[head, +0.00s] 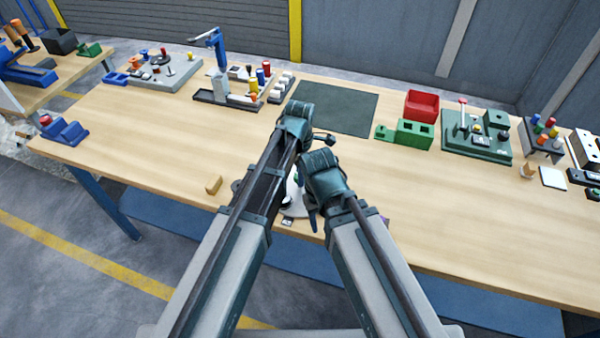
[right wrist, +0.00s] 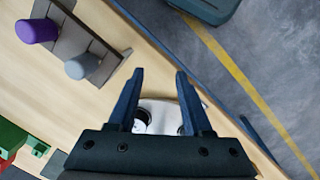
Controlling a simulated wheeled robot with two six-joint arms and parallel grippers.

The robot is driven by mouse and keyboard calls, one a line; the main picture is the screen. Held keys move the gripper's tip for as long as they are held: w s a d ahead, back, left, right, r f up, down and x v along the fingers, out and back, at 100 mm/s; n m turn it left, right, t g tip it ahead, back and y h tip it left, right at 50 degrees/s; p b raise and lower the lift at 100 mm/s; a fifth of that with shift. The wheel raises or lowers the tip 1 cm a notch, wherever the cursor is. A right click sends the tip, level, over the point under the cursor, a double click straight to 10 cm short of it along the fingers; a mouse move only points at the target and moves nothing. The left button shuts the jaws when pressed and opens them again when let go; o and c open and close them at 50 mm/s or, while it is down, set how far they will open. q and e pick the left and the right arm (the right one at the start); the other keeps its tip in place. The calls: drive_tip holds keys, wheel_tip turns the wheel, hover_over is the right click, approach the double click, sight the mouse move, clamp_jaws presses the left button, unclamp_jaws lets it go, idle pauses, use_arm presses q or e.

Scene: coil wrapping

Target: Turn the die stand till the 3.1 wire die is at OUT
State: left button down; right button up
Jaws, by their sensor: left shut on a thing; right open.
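The die stand (head: 295,208) shows only as a pale piece near the front edge of the table, mostly hidden under my arms in the head view. In the right wrist view a white rounded part with a dark round piece, which looks like the stand (right wrist: 158,112), shows between and behind the fingers. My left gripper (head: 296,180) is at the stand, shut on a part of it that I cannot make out. My right gripper (right wrist: 155,98) is open beside the stand, its two blue fingers apart. The die sizes and the OUT mark cannot be read.
A grey block with a purple cylinder (right wrist: 38,31) and a grey cylinder (right wrist: 82,67) lies near the right gripper. A dark mat (head: 335,107) and a green fixture (head: 413,134) are farther back. The table right of my arms is mostly clear.

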use_arm(q)
drive_tip(key=shift+n, duration=2.1)
drive_tip(key=shift+c, duration=1.8)
unclamp_jaws()
wheel_tip(320, 180, up, 14)
drive_tip(key=p, duration=1.3)
drive_tip(key=shift+p, duration=0.4)
use_arm(e)
wheel_tip(320, 180, up, 14)
use_arm(q)
drive_tip(key=shift+f, duration=0.15)
use_arm(e)
drive_tip(key=shift+f, duration=0.1)
